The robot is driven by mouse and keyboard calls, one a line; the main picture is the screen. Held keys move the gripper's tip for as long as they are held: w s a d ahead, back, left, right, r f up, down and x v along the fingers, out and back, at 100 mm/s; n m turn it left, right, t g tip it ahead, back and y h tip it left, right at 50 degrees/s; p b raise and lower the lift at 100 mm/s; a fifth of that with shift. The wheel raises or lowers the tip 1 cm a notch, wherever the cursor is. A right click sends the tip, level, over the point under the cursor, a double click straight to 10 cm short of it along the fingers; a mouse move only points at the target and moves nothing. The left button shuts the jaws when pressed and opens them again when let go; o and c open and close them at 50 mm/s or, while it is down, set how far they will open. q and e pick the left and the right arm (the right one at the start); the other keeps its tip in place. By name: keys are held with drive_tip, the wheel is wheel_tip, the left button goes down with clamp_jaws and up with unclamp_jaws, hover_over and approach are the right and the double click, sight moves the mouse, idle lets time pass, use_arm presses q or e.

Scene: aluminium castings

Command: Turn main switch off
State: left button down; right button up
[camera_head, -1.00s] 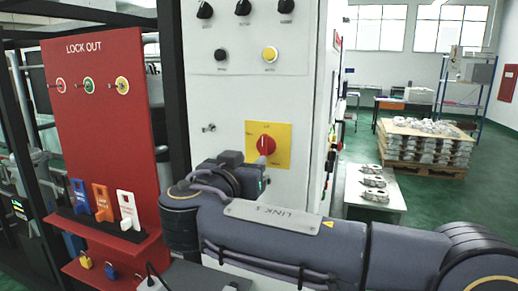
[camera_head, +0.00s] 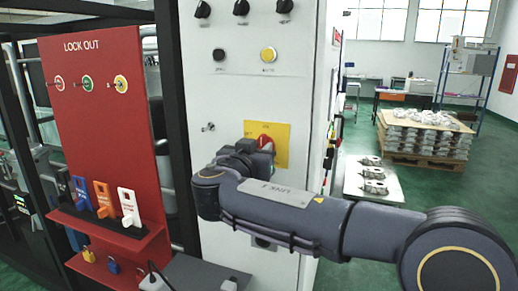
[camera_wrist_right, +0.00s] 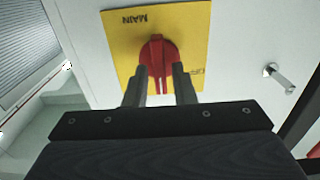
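The main switch is a red rotary knob (camera_head: 265,142) on a yellow plate (camera_head: 281,158) on the front of the white cabinet. In the head view my right gripper (camera_head: 258,148) is in front of the knob and hides part of it. In the right wrist view the red knob (camera_wrist_right: 158,50) shows on its yellow plate (camera_wrist_right: 118,52), with the lettering upside down. The knob's grip bar is upright in that picture. The two fingers of my right gripper (camera_wrist_right: 160,75) stand apart, one on each side of the bar. Firm contact cannot be made out. My left gripper is out of view.
A red lock-out board (camera_head: 100,130) with colored tags and padlocks stands left of the cabinet (camera_head: 230,100). A small metal latch (camera_head: 208,127) sticks out left of the plate. A table (camera_head: 380,190) with castings and a loaded pallet (camera_head: 425,160) stand at right.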

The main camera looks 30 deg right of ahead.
clamp_jaws()
drive_tip(key=shift+f+n+b, duration=0.2)
drive_tip(key=shift+n+b, duration=1)
drive_tip(key=shift+b, duration=0.05)
drive_tip(key=n+b, duration=0.1)
drive_tip(key=n, duration=0.1)
drive_tip(key=shift+w+a+n, duration=0.1)
drive_tip(key=shift+n, duration=0.3)
drive_tip(key=shift+w+n+b, duration=0.1)
drive_tip(key=shift+n+b, duration=0.65)
drive_tip(key=shift+n, duration=2.55)
drive_tip(key=shift+a, duration=0.1)
